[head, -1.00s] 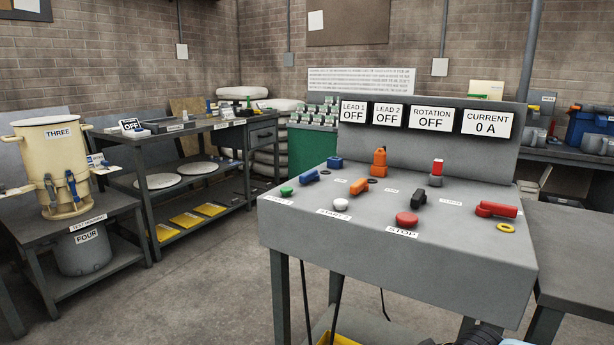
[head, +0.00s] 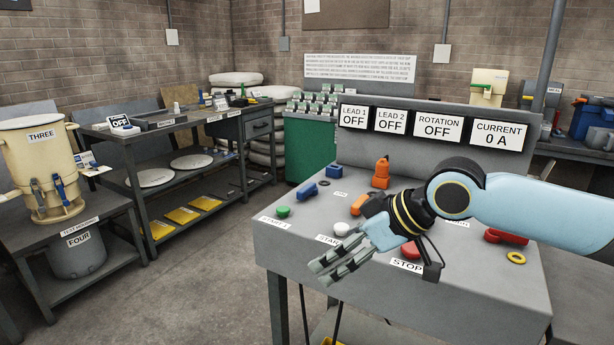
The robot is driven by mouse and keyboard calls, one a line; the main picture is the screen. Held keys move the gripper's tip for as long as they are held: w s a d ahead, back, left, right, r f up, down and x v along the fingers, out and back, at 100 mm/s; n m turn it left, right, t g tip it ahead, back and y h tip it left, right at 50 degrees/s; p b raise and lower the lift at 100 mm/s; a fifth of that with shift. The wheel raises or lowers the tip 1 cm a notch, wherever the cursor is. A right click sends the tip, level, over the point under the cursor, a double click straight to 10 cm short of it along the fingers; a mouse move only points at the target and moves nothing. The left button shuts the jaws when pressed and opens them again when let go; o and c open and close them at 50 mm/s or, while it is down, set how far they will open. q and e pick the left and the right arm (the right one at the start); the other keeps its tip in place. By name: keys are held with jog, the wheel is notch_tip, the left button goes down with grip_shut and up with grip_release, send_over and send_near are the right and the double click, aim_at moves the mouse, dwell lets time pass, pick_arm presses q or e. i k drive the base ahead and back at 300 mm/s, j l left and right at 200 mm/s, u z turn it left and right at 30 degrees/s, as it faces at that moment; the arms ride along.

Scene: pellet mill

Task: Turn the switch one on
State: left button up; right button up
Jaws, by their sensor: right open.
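The grey control desk (head: 300,240) carries a blue lever switch (head: 307,191) at its left and an orange lever switch (head: 358,204) partly behind my right arm. Their small labels are too small to read, so I cannot tell which is switch one. The LEAD 1 display (head: 353,117) and LEAD 2 display (head: 390,120) both read OFF. My right gripper (head: 328,268) is open and empty over the desk's front edge, in front of the white button (head: 342,229). It appears apart from both levers. My left gripper is not in view.
A green button (head: 283,211) sits at the desk's left and a red STOP button (head: 411,250) beside my right wrist. A red lever (head: 507,237) and yellow ring (head: 516,257) lie at the right. Floor (head: 200,290) left of the desk is clear.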

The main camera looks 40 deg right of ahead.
aim_at(310, 189)
jog(key=i+l, duration=0.95)
jog(key=l, duration=0.15)
